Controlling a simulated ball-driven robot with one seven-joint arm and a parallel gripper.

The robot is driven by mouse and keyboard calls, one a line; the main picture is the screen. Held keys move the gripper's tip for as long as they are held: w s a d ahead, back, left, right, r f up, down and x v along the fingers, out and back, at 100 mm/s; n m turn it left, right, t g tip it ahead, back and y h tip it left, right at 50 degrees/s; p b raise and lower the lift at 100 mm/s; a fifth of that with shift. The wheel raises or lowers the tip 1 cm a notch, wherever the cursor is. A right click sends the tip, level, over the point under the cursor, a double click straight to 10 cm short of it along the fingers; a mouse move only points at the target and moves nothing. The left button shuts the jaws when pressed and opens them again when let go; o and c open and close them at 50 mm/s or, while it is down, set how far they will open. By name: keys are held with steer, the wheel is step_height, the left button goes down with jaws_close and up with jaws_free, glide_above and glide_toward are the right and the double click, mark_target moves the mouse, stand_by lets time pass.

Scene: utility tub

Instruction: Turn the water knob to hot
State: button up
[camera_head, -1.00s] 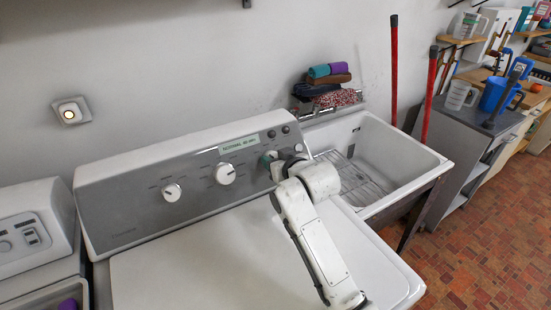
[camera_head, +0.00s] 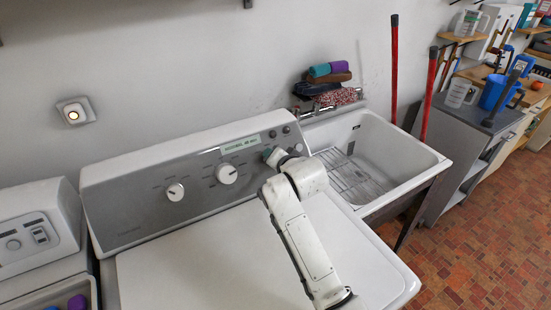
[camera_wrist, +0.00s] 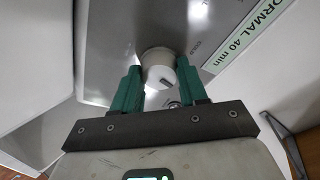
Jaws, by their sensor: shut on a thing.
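The water knob (camera_wrist: 158,58) is a round white knob on the grey control panel (camera_head: 140,200) of the white washing machine. In the wrist view it sits between the two green fingers of my gripper (camera_wrist: 158,85), which is shut on it. In the head view my gripper (camera_head: 271,155) is at the right part of the panel, and my wrist hides most of this knob.
Two other white knobs, a left one (camera_head: 175,192) and a middle one (camera_head: 227,174), are on the panel. A green label (camera_head: 240,144) is above. A white utility sink (camera_head: 400,150) stands to the right, with folded cloths (camera_head: 330,72) behind it.

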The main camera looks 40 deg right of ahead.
steer(key=m+g, duration=0.1)
steer(key=m, duration=0.4)
steer(key=shift+m, duration=0.4)
stand_by(0.4)
steer(key=o, duration=1.1)
steer(key=shift+c, duration=0.2)
steer(key=shift+r, duration=0.1)
steer(key=b+v, duration=0.1)
steer(key=v, duration=0.9)
steer(key=shift+s, duration=0.3)
steer(key=shift+r, duration=0.15)
